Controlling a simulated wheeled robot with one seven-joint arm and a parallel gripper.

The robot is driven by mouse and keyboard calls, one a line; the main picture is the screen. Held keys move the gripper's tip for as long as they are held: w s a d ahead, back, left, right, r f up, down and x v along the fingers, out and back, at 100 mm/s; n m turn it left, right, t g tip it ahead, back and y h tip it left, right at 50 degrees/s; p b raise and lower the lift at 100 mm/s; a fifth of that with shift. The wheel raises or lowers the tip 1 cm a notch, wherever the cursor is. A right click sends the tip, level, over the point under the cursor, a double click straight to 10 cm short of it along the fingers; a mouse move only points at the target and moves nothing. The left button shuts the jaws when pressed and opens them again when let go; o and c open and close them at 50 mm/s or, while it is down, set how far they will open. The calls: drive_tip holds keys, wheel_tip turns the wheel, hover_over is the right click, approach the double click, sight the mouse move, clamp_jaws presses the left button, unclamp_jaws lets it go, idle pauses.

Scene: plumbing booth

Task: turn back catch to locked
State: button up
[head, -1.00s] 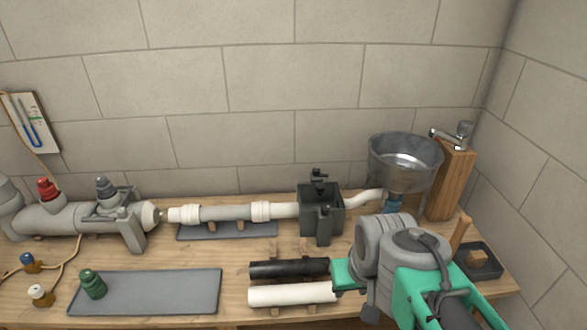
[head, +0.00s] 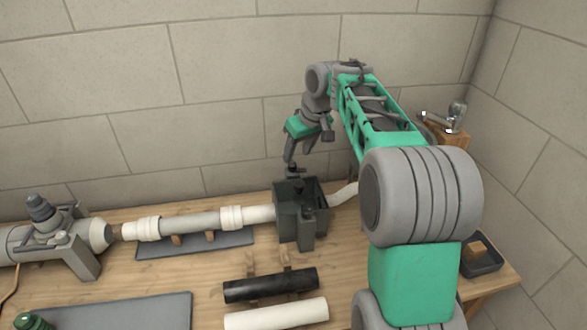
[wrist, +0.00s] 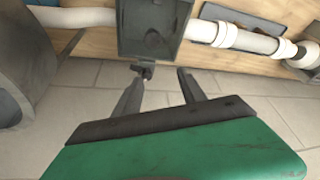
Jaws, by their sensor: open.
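A dark grey box (head: 301,218) sits in the pipe line on the bench. The back catch (head: 292,172), a small black piece, sticks up at the box's back edge; it also shows in the wrist view (wrist: 144,70). My gripper (head: 298,158) is just behind and above the box, pointing down with its jaws apart. In the wrist view my gripper (wrist: 161,76) has the catch by the left fingertip, close to it; I cannot tell whether they touch.
White pipe (head: 190,224) runs left from the box over a grey mat. A black tube (head: 270,285) and a white tube (head: 276,314) lie in front. A tap (head: 443,120) on a wooden post and a dark tray (head: 482,257) are at right. The wall stands close behind.

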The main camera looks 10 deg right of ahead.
drive_tip(key=n, duration=0.1)
approach(293, 164)
drive_tip(key=f, duration=0.2)
drive_tip(key=x, duration=0.5)
drive_tip(key=b+x, duration=0.1)
drive_tip(key=x, duration=0.1)
drive_tip(key=shift+w+a, duration=0.15)
drive_tip(key=shift+w, duration=0.2)
drive_tip(key=shift+c, duration=0.6)
drive_tip(key=shift+f, duration=0.1)
clamp_jaws()
